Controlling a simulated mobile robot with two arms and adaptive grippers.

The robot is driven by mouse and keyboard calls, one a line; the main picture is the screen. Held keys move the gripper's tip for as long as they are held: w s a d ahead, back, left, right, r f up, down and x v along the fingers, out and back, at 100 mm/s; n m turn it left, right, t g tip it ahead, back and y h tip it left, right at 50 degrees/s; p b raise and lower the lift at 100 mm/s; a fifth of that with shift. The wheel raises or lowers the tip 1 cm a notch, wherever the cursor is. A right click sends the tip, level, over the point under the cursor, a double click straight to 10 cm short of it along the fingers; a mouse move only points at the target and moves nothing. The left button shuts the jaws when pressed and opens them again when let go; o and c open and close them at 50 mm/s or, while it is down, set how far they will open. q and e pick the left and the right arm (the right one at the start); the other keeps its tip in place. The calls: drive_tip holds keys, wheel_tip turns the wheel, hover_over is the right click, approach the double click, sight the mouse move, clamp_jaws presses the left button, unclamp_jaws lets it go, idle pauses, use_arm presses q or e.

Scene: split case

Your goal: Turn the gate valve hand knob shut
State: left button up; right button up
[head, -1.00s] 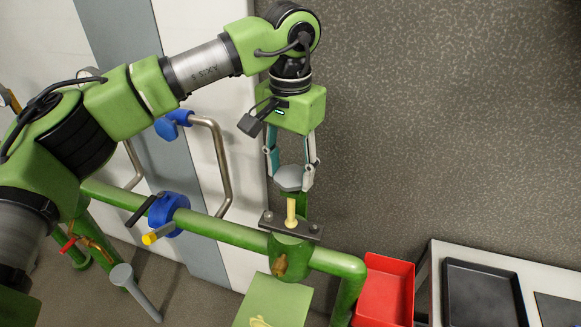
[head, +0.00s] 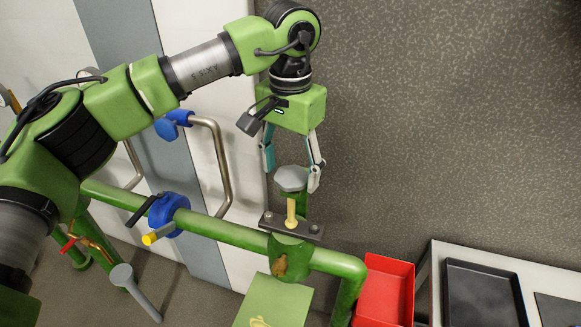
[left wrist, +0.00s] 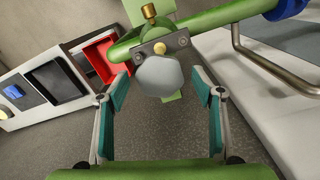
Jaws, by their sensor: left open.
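The gate valve's grey many-sided hand knob (head: 291,178) sits on a yellow stem (head: 291,212) above the green pipe. My left gripper (head: 291,180) points down over the knob from above. Its fingers are open, one on each side of the knob in the head view, apart from it. In the left wrist view the knob (left wrist: 160,75) lies centred just beyond the fingertips of my left gripper (left wrist: 161,92), with gaps on both sides. My right gripper is not in view.
A blue valve body with a black lever (head: 167,214) is on the same green pipe (head: 220,228). A red bin (head: 387,290) stands to the right of the pipe. A table with black trays (head: 482,296) is at far right. A metal door handle (head: 222,170) is behind.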

sight(290, 175)
use_arm(q)
wheel_tip(290, 175, up, 12)
idle(0.4)
